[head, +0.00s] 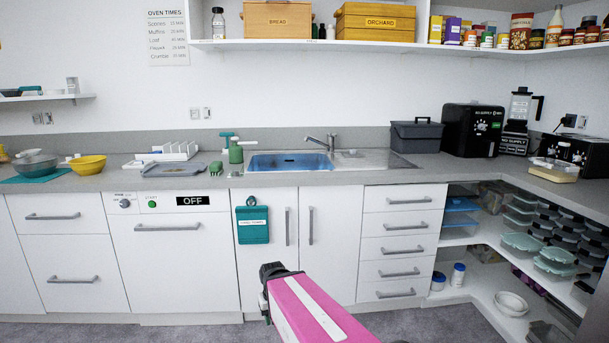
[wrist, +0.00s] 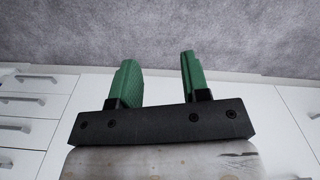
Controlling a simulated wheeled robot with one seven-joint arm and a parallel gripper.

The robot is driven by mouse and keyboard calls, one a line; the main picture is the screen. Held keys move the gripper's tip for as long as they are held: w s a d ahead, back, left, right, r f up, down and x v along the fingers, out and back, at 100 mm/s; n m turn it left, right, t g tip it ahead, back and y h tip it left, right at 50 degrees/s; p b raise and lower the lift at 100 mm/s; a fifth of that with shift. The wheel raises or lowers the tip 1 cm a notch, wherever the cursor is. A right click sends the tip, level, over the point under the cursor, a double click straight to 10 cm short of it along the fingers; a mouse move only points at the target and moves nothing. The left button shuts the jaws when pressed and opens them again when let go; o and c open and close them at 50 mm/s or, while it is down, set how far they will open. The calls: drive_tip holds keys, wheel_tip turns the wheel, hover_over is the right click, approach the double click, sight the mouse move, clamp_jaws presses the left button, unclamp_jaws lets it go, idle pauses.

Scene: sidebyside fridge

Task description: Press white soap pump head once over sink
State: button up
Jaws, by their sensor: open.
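A green soap bottle (head: 236,153) stands upright on the counter at the left edge of the sink. A teal-green pump-like top (head: 226,135) shows above and beside it; I cannot make out a clearly white pump head. The sink (head: 290,162) has a blue-looking basin and a grey tap (head: 322,142) behind it. My gripper (wrist: 158,68) is open in the wrist view, with two green fingers apart and nothing between them. It points toward the grey floor and white cabinet fronts, well away from the bottle. In the head view my pink arm is low, in front of the cabinets.
A small green item (head: 215,169) and a grey tray (head: 174,168) lie left of the bottle. A white dish rack (head: 172,151) stands behind the tray. A dark grey bin (head: 416,138) stands right of the sink.

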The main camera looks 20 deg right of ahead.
idle(0.3)
clamp_jaws()
idle(1.6)
